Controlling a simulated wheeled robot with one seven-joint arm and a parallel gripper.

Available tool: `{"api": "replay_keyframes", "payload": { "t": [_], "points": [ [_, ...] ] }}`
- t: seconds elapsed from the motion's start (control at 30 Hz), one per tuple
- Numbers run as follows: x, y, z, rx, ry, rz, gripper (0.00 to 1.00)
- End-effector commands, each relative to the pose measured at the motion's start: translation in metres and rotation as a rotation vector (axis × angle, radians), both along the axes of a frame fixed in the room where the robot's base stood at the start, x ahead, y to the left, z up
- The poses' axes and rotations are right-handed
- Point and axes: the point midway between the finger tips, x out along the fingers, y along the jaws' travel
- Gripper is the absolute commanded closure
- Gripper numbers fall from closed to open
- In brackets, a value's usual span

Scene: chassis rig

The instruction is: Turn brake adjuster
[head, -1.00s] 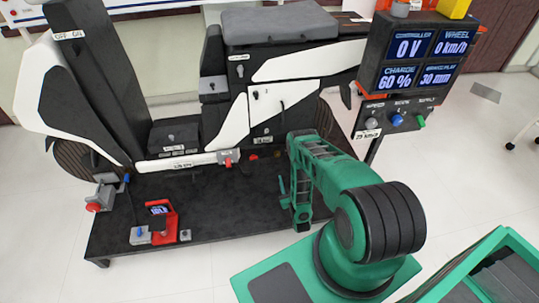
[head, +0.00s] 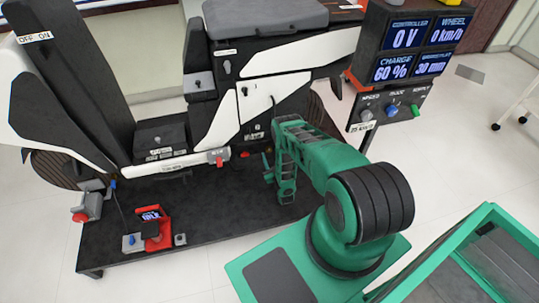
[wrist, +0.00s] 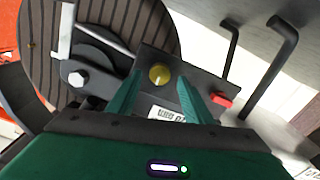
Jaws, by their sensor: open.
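A yellow round knob (wrist: 160,75), apparently the brake adjuster, sits on a dark plate in the wrist view. A partly hidden white label (wrist: 168,113) lies just below it. My gripper (wrist: 160,78) is open, with its green fingers one on each side of the knob in the picture. I cannot tell whether they touch it. In the head view my green arm (head: 300,150) reaches to the rig's lower side and hides the knob. The display (head: 410,50) reads 0 V, 0 km/h, 60 % and 30 mm.
A red button (wrist: 221,100) sits right of the knob, near bent dark bars (wrist: 270,65). A ribbed wheel (wrist: 110,25) with a bolt (wrist: 78,79) is at left. In the head view, a red stand (head: 158,232) is on the black base (head: 190,215).

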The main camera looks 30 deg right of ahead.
Motion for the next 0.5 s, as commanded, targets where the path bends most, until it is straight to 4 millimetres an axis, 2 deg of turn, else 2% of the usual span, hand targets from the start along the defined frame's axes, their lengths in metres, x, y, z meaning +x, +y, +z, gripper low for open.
{"api": "replay_keyframes", "payload": {
  "t": [0.2,0.5],
  "points": [
    [0.016,-0.004,0.000,0.000,0.001,0.001,0.54],
    [0.018,-0.005,0.000,-0.001,0.001,0.001,0.54]
  ]
}}
